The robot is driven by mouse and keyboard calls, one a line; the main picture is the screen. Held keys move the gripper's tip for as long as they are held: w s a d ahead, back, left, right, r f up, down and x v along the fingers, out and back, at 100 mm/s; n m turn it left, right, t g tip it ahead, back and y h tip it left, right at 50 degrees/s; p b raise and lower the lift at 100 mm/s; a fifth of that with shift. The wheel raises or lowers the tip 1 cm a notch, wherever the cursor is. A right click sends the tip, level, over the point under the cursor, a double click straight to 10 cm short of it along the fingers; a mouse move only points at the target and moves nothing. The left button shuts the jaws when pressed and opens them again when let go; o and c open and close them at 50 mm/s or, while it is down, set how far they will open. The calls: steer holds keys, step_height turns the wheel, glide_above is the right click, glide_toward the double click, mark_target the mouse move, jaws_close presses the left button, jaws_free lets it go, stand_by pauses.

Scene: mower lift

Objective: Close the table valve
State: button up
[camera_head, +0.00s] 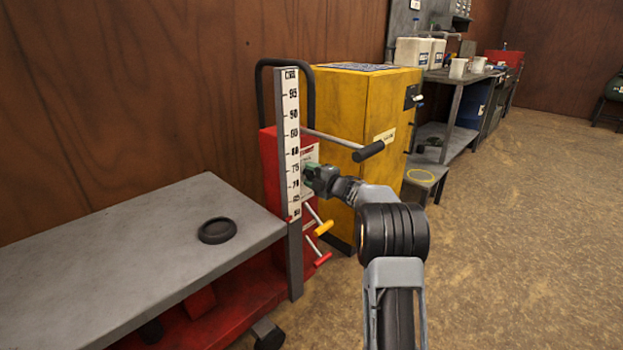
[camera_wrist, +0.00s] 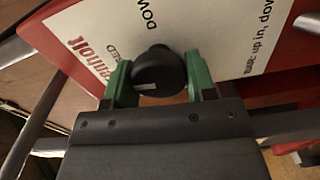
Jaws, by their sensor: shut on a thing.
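A round black knob (camera_wrist: 159,70) with a pale mark sits on the white label panel (camera_wrist: 215,28) of the red lift column; I take it to be the table valve. My gripper (camera_wrist: 159,84) has its green fingers on both sides of the knob and is shut on it. In the head view my gripper (camera_head: 318,178) reaches the front of the red column (camera_head: 269,165), and hides the knob there. Parts of the label text, including "DOW", show around the knob.
The grey lift table (camera_head: 130,250) with a black ring (camera_head: 217,230) is at left. A numbered scale (camera_head: 291,140) and a black-gripped lever (camera_head: 368,151) are close to my gripper. Yellow (camera_head: 323,228) and red (camera_head: 322,259) handles stick out below. A yellow cabinet (camera_head: 360,105) stands behind; floor at right is clear.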

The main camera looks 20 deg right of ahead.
steer(key=shift+n, duration=0.6)
steer(key=o, duration=0.9)
steer(key=shift+s+d, duration=0.1)
steer(key=shift+s, duration=0.05)
steer(key=p+v, duration=0.3)
steer(key=v, duration=1)
steer(key=shift+s+p, duration=0.25)
steer(key=shift+p, duration=0.05)
steer(key=shift+d, duration=0.1)
